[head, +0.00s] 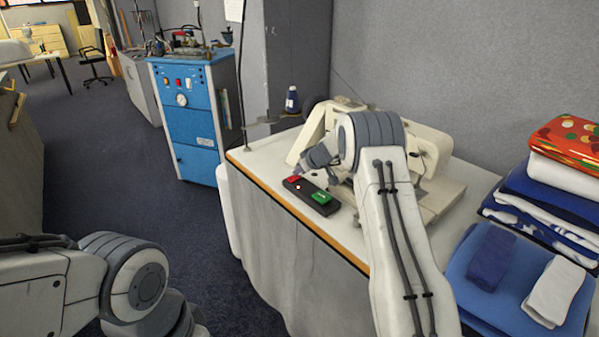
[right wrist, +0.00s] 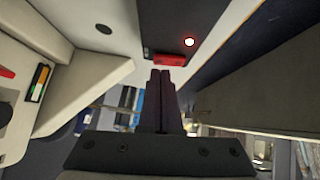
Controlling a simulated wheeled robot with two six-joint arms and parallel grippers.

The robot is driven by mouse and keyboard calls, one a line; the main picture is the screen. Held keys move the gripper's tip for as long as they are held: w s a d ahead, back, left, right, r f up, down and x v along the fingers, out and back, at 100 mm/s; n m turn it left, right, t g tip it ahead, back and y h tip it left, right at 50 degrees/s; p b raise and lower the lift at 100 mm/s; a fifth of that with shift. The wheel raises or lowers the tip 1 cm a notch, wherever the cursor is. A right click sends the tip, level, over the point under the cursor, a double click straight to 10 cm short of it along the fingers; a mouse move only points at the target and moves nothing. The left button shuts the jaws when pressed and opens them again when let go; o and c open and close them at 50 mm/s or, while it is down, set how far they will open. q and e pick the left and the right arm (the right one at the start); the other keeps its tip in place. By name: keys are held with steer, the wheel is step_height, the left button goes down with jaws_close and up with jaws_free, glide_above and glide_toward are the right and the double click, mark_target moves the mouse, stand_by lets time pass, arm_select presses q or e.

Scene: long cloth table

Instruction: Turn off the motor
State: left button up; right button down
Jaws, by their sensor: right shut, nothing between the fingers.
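A black switch box (head: 308,190) lies on the white sewing table, with a red button (head: 294,179) at its far left end and a green button (head: 321,197) nearer its right end. A small light (right wrist: 189,42) on the box glows red-white beside the red button in the right wrist view. My right gripper (right wrist: 161,73) is shut and empty, its fingertips right by the red button (right wrist: 170,60); I cannot tell whether they touch. In the head view, my right wrist hangs over the table just behind the box. My left gripper is out of view.
A cream sewing machine (head: 430,150) stands behind and right of the box, close to my right arm. A thread spool (head: 292,100) stands at the table's back left. Folded cloths (head: 565,190) are stacked at right. A blue cabinet (head: 190,115) stands left, beyond open floor.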

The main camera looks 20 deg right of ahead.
steer(key=shift+f, duration=0.45)
